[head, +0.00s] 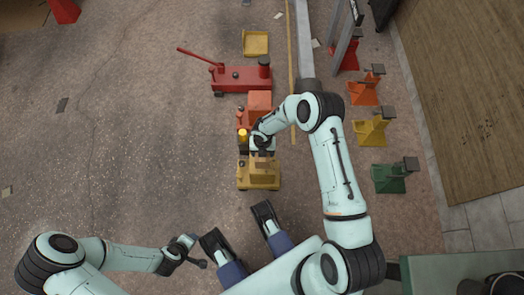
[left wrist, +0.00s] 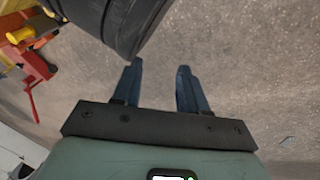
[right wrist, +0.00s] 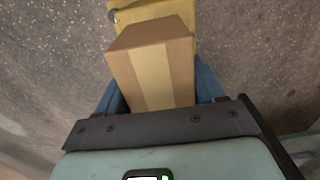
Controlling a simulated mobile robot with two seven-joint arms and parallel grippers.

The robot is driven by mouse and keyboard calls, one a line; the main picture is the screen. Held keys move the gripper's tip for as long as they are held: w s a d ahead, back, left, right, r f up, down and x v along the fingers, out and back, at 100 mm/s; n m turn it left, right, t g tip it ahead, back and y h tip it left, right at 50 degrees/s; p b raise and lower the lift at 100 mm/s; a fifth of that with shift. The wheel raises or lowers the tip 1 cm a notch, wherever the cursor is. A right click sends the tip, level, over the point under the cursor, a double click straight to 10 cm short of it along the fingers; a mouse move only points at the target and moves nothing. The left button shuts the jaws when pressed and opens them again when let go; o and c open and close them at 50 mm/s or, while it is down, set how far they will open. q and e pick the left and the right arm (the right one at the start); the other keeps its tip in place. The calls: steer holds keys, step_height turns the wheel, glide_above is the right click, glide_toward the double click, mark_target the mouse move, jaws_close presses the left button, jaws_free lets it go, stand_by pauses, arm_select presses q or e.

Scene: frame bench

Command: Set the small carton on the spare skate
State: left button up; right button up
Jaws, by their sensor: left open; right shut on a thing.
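The small carton (right wrist: 152,65) is a brown box with a lighter tape band. My right gripper (right wrist: 158,88) is shut on it, with a blue finger on each side. In the head view my right gripper (head: 262,146) is over the rear of a yellow wheeled skate (head: 258,178), and the carton (head: 263,162) shows as a small tan patch there. The yellow skate also shows beyond the carton in the right wrist view (right wrist: 126,14). I cannot tell whether the carton touches it. My left gripper (left wrist: 160,88) is open and empty above bare floor.
An orange wheeled unit (head: 259,102) stands just behind my right gripper. A red floor jack (head: 240,78) with a long handle and a yellow tray (head: 256,43) are farther back. Red, orange, yellow and green stands (head: 388,178) line the right. The floor on the left is mostly clear.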

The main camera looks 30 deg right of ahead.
steer(key=shift+f+b, duration=0.6)
steer(key=shift+f, duration=1.75)
arm_select(q)
steer(key=s+f, duration=0.1)
steer(key=s+f+g, duration=0.1)
steer(key=shift+s+a+f, duration=0.15)
steer(key=shift+s+a, duration=0.05)
steer(key=shift+s, duration=0.15)
arm_select(e)
steer(key=shift+w, duration=0.1)
steer(key=shift+f, duration=0.1)
steer(key=o, duration=1.7)
arm_select(q)
steer(key=shift+s+f, duration=0.25)
steer(key=shift+s, duration=0.05)
